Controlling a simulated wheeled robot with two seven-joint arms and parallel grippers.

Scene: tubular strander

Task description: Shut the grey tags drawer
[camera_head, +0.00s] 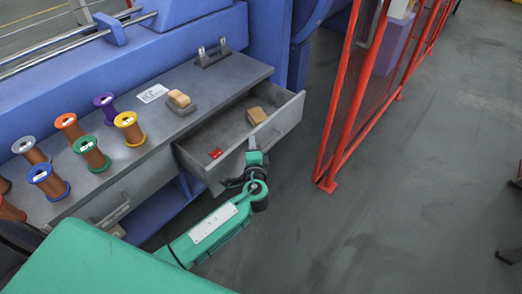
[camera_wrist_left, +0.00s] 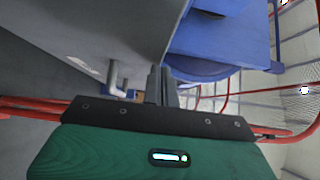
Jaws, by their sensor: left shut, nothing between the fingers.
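The grey drawer (camera_head: 280,125) at the right end of the grey bench stands pulled out, its inside showing. It holds a tan block (camera_head: 257,115) and a small red item (camera_head: 216,153). Whether it bears a tags label cannot be read. My left gripper (camera_head: 252,146) is shut and empty, at the outer side of the drawer's front panel; contact cannot be told. In the left wrist view the shut fingers (camera_wrist_left: 160,85) are beside a grey panel (camera_wrist_left: 110,30) with short grey posts, perhaps a handle. My right gripper is not in view.
Several coloured spools, including a yellow one (camera_head: 130,128), and a tan-and-grey block (camera_head: 179,101) stand on the bench top (camera_head: 220,78). Another drawer front (camera_head: 110,205) at the left is shut. A red mesh fence (camera_head: 345,110) stands right of the open drawer.

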